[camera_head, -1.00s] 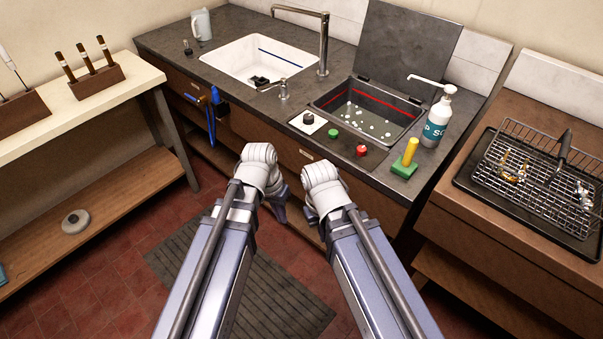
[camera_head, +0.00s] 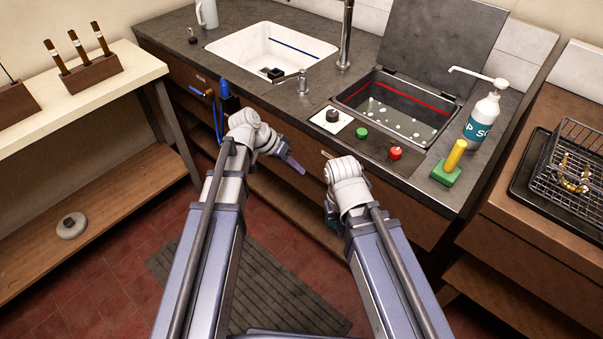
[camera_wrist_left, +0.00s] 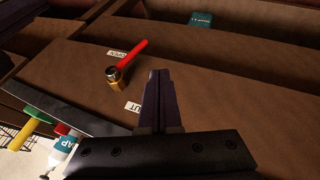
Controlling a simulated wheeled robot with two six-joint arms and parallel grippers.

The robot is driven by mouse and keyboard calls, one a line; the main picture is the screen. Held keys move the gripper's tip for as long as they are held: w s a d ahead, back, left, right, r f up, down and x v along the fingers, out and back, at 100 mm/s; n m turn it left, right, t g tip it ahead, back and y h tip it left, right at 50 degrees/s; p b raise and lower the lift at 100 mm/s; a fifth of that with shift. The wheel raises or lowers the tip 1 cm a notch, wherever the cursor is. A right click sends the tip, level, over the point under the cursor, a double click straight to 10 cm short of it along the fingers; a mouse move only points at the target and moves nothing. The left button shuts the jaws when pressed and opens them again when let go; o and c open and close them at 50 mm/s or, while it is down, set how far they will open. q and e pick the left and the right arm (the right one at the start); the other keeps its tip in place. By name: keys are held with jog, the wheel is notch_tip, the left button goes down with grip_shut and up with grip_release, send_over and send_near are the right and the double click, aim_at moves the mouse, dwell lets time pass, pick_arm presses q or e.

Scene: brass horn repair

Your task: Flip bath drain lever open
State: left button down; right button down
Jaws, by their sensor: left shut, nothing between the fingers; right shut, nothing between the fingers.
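The drain lever (camera_wrist_left: 130,60) shows in the left wrist view as a red handle on a brass valve (camera_wrist_left: 115,80) on the brown cabinet front. The handle slants up and right from its pivot, passing beside the OPEN label (camera_wrist_left: 118,53); a partly covered label ending in UT (camera_wrist_left: 132,107) lies below the valve. My left gripper (camera_head: 298,168) is shut and empty; its fingers (camera_wrist_left: 160,75) appear right of the valve, with no contact visible. My right gripper (camera_head: 331,216) is shut and mostly hidden by its wrist. The lever is not discernible in the head view.
The dark counter holds a white sink (camera_head: 228,47), a lidded bath (camera_head: 365,88), green (camera_head: 361,133) and red (camera_head: 395,153) buttons, and a soap bottle (camera_head: 482,120). A blue item (camera_head: 226,90) hangs on the cabinet front. A wire basket (camera_head: 585,150) stands at right.

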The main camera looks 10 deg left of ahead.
pick_arm(q)
jog(key=d+f+b, duration=0.6)
jog(key=d+f, duration=0.1)
jog(key=shift+s+d+f, duration=0.15)
jog(key=shift+s+d, duration=0.2)
jog(key=shift+s+d+f+g+h+b, duration=0.4)
jog(key=shift+d+f+h+b, duration=0.15)
jog(key=shift+b, duration=0.6)
jog(key=shift+w+a, duration=0.1)
